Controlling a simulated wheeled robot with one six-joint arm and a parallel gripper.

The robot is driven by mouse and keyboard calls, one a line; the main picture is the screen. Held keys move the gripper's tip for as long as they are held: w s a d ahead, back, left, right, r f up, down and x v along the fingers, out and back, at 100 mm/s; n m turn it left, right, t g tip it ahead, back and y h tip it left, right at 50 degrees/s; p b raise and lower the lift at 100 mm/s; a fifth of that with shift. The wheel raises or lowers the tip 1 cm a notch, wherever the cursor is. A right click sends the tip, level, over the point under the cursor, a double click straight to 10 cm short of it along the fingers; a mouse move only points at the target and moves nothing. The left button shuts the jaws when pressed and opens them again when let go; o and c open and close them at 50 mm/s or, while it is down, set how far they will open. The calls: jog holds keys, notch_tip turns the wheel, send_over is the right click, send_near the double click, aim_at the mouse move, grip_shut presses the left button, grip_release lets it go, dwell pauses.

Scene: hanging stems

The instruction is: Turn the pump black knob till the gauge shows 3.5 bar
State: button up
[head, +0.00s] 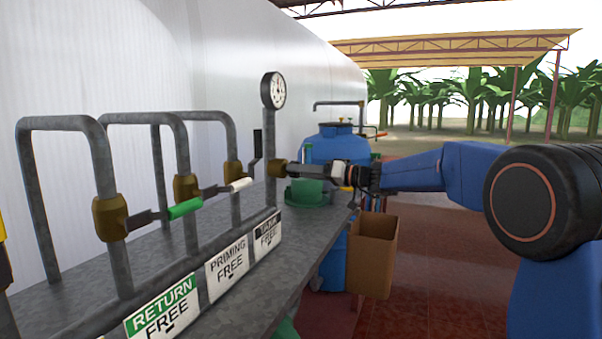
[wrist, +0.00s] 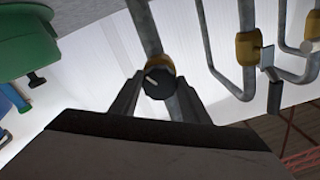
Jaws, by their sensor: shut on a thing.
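The pressure gauge (head: 273,90) is a round white dial with a dark rim on top of a grey post. Its needle is too small to read. The black knob (wrist: 158,82) shows in the wrist view, with a light pointer mark on its face, on a brass fitting on a grey pipe. My gripper (wrist: 155,95) has one finger on each side of the knob and is shut on it. In the head view my gripper (head: 292,169) reaches from the right to the brass fitting (head: 277,168) on the gauge post. The knob is hidden there.
Brass valves with green (head: 185,208) and white (head: 240,184) handles stand on pipes to the left. Signs such as RETURN FREE (head: 162,308) line the bench edge.

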jog(key=shift+m, duration=0.7)
jog(key=o, duration=1.1)
jog(key=shift+c, duration=0.2)
jog(key=shift+d, duration=0.1)
jog(key=v, duration=1.7)
jog(key=shift+d, duration=0.15)
jog(key=shift+s, duration=0.1)
